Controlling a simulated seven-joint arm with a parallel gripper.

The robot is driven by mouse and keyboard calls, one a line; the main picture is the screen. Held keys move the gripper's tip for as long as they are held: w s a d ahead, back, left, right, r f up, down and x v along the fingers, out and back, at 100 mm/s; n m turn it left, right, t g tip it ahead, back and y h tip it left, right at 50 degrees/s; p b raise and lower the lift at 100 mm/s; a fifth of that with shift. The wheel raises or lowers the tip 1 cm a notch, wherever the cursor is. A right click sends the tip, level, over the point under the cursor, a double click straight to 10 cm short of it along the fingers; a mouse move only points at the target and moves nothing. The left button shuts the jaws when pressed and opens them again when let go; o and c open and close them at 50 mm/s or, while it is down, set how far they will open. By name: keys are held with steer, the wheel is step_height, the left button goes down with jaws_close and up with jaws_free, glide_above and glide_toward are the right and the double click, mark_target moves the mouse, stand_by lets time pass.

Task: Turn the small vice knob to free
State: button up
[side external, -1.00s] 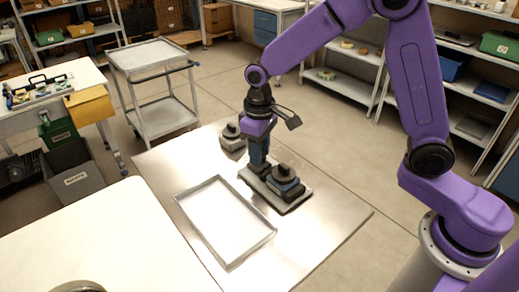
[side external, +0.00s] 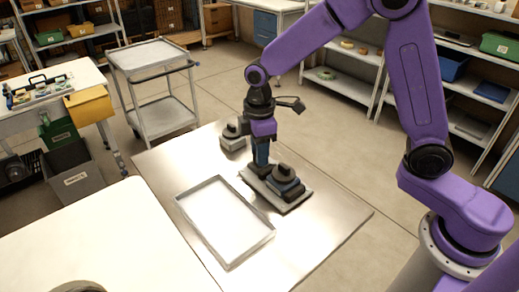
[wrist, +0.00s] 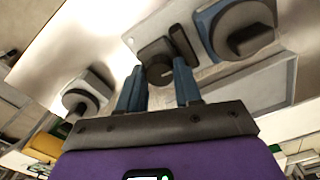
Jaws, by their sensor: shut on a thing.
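My gripper (side external: 261,164) points down over the grey base plate (side external: 255,183) on the metal sheet. In the wrist view its two blue fingers (wrist: 159,66) are closed about the small black knob (wrist: 156,50) at the far end of the plate. The fingers hide most of this knob in the side view, and its exact angle is hard to read. A larger vice with a blue body and a black knob (side external: 284,173) stands on the same plate, nearer the side camera. It also shows at the upper right of the wrist view (wrist: 243,30).
A separate grey block with a black knob (side external: 233,131) stands just left of my gripper. An empty shallow tray (side external: 250,206) lies in front of the plate. The metal sheet (side external: 330,212) is clear on the right. A trolley (side external: 150,58) stands behind.

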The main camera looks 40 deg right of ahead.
steer(key=shift+n, duration=0.3)
steer(key=o, duration=1)
steer(key=shift+o, duration=0.2)
steer(key=shift+r, duration=0.15)
step_height(320, 180, up, 17)
steer(key=shift+s, duration=0.1)
steer(key=s+d+f, duration=0.3)
steer(key=s+f, duration=0.1)
steer(key=s, duration=0.5)
steer(key=s+d+f+m, duration=0.1)
steer(key=s+d+f, duration=0.3)
steer(key=s, duration=0.5)
steer(key=s+d+f, duration=0.3)
steer(key=s, duration=0.6)
steer(key=shift+s+d+f+m, duration=0.2)
steer(key=shift+d+f+m, duration=0.1)
steer(key=shift+f, duration=0.1)
